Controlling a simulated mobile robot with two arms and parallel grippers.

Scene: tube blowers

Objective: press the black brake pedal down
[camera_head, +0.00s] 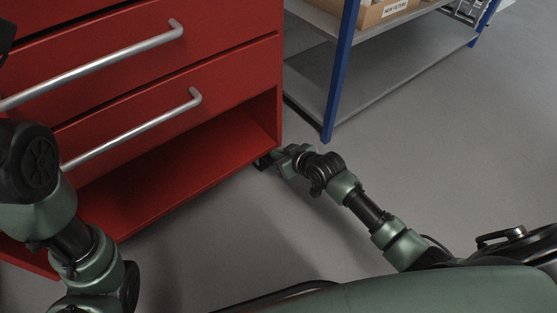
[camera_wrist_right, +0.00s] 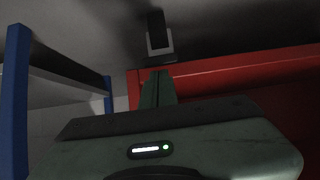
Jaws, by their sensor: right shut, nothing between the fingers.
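My right gripper (camera_head: 272,158) is low at the near right bottom corner of the red cabinet, close to the floor. In the right wrist view its narrow green and black fingers (camera_wrist_right: 158,82) are together, with nothing between them. Just beyond the fingertips in that view is a black part with a pale grey frame, which looks like the brake pedal (camera_wrist_right: 156,24). I cannot tell whether the fingers touch it or how far it is pressed. In the head view the pedal is not clearly distinguishable from the dark gripper parts. My left arm shows at the left, but its gripper is out of view.
The red cabinet (camera_head: 225,88) has drawers with metal handles and an open bottom shelf. A shelf rack with a blue post (camera_head: 341,75) stands right behind my right gripper, holding a cardboard box (camera_head: 385,12). The grey floor (camera_head: 440,150) on the right is clear.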

